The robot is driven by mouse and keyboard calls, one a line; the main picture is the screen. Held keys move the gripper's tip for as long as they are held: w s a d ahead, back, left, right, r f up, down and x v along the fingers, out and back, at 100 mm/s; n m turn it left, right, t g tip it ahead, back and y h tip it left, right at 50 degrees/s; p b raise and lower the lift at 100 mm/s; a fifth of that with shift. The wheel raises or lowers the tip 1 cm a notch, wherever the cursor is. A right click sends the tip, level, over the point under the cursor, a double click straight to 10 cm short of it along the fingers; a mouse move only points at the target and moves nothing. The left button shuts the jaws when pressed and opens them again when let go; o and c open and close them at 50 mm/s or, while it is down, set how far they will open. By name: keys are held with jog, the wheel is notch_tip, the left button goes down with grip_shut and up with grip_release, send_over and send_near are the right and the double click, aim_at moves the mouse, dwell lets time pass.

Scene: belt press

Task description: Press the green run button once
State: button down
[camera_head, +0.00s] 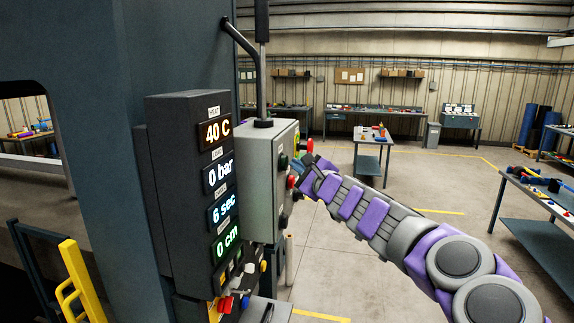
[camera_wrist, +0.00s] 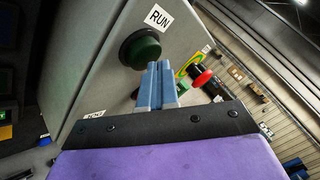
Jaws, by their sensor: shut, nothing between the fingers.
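The green run button (camera_wrist: 141,48), in a dark collar, sits on the grey control box (camera_wrist: 98,75) beside a white RUN label (camera_wrist: 158,18) in the wrist view. My gripper (camera_wrist: 160,68) is shut and empty, its two blue fingers side by side. Their tips overlap the lower right edge of the button in the picture; I cannot tell whether they touch it. In the head view my gripper (camera_head: 303,171) is at the right-hand face of the control box (camera_head: 258,180). A dark green button (camera_head: 283,161) shows there, close to my gripper.
A red mushroom button (camera_wrist: 202,79) projects beside my fingers. A second label (camera_wrist: 94,115) is partly hidden behind my gripper. The display panel (camera_head: 193,190) reads 40 C, 0 bar, 6 sec and 0 cm. The floor (camera_head: 350,270) right of the press is open.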

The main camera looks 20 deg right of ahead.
jog(key=shift+w+a, duration=0.2)
jog(key=shift+a, duration=0.15)
dwell(0.7)
jog(key=shift+d, duration=0.1)
jog(key=shift+s+d, duration=0.5)
jog(key=shift+d, duration=0.1)
jog(key=shift+d, duration=0.1)
jog(key=s+d+p, duration=0.1)
jog(key=d, duration=0.1)
jog(key=s+d+p, duration=0.1)
jog(key=d, duration=0.1)
jog(key=shift+s+p, duration=0.4)
dwell(0.7)
